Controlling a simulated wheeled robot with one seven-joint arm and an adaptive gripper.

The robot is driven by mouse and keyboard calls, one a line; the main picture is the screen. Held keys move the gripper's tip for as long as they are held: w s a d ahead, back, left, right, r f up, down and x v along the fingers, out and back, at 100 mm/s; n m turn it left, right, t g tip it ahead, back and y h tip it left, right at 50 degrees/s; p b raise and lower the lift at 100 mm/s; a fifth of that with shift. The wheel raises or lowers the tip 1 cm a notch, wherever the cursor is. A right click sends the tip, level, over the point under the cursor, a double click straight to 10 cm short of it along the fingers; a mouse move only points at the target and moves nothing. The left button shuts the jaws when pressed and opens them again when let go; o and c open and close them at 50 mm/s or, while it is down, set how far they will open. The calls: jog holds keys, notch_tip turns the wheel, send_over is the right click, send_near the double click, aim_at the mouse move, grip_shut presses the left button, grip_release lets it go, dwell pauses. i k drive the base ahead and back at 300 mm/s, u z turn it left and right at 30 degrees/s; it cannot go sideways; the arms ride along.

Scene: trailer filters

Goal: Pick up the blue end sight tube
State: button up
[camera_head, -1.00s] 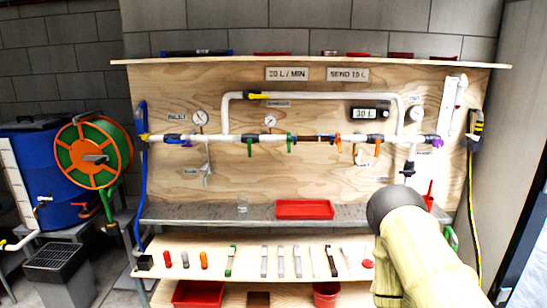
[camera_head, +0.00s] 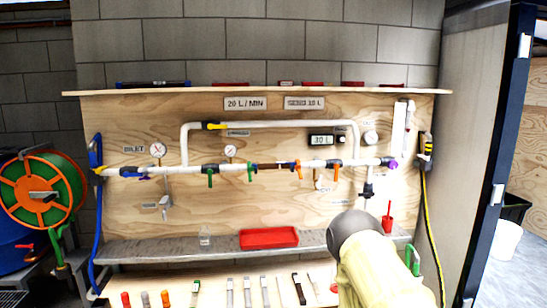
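I cannot make out for sure which thing is the blue end sight tube. A long dark bar with blue on it (camera_head: 150,84) lies on the top ledge at the left, too small to tell as a tube. Several slim pieces, among them a pale one (camera_head: 247,292), stand in a row on the lower wooden shelf, partly cut off by the lower picture edge. My arm rises at the lower right, with a dark rounded joint (camera_head: 355,231) in front of the bench. My gripper's fingers do not show, so I cannot see whether they hold anything.
A plywood panel (camera_head: 240,215) carries white pipes (camera_head: 270,125), gauges and coloured valves. An orange and green hose reel (camera_head: 38,195) is at the left. A wall bounds the right.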

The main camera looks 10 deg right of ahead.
aim_at(278, 165)
jog(key=u, duration=0.6)
jog(key=i, duration=2.35)
jog(key=z, duration=0.8)
